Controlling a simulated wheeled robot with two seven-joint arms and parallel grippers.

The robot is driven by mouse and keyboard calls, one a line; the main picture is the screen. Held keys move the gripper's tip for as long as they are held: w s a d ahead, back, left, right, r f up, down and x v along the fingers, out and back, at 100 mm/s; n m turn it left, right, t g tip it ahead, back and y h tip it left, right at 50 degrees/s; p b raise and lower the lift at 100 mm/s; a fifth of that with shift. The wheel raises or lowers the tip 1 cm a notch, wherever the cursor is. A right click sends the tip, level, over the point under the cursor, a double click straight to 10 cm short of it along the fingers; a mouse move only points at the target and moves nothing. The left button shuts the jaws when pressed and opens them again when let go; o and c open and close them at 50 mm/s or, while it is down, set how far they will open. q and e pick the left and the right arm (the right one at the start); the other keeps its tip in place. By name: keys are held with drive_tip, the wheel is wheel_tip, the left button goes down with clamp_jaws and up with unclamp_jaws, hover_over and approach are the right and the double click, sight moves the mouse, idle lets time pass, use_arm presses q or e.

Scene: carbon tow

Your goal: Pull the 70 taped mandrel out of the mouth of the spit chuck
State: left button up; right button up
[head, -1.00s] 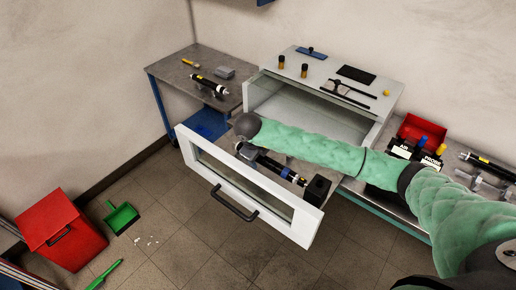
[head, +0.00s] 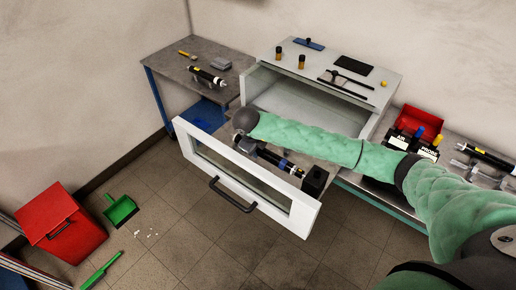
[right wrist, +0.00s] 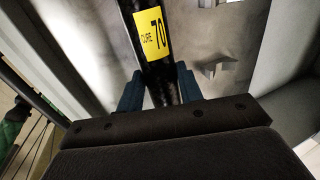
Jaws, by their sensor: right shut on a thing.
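The 70 taped mandrel (head: 285,164) is a dark rod lying along the pulled-out drawer in the head view. In the right wrist view the mandrel (right wrist: 148,55) carries a yellow label reading "CURE 70". My right gripper (right wrist: 160,92) is shut on it, one blue finger on each side. In the head view my right gripper (head: 266,155) is over the drawer and partly hides the rod. A black block (head: 315,181), which looks like the spit chuck, stands at the rod's right end. I cannot tell whether that end is inside its mouth. My left gripper is not in view.
The drawer's white glazed front (head: 245,189) stands out over the floor. The white cabinet (head: 310,70) behind bears jars and tools. A side bench (head: 190,60) at left holds another rod. A box marked AIR and PROBE (head: 413,145) and another rod are at right.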

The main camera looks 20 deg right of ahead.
drive_tip(key=shift+w+a+b, duration=0.3)
drive_tip(key=shift+w+b, duration=0.15)
drive_tip(key=shift+b, duration=0.1)
drive_tip(key=shift+w, duration=0.15)
